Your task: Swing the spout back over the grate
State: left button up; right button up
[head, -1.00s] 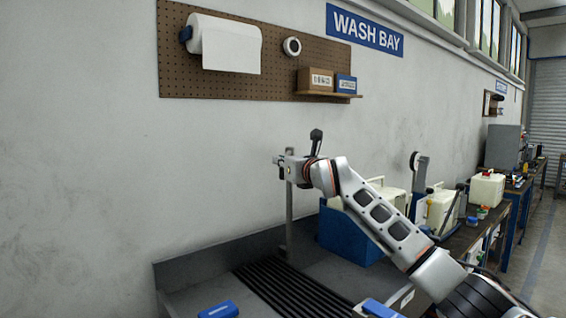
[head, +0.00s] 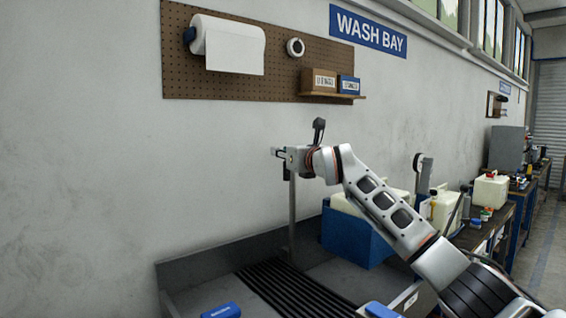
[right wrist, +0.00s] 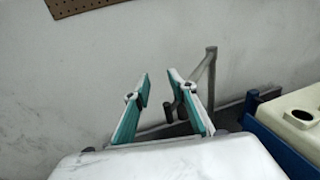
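The grate (head: 290,292) is a set of black slats in the grey wash basin. A grey upright post (head: 292,225) rises behind it; its top is covered by my right gripper (head: 277,153) in the head view. In the right wrist view, the grey spout (right wrist: 204,68) bends from the top of the post and slants down left. It passes behind the right finger, and its lower end shows in the gap. My right gripper (right wrist: 158,75) has its two teal fingers apart with nothing held between them. I cannot tell whether a finger touches the spout. My left gripper is out of view.
A blue crate (head: 350,240) with pale containers stands right of the post. A blue object (head: 221,311) lies at the basin's near left. The wall with the pegboard (head: 275,60) is close behind. The air left of the post is clear.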

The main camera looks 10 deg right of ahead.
notch_tip(320, 180, up, 7)
jog(key=shift+a, duration=0.15)
dwell(0.4)
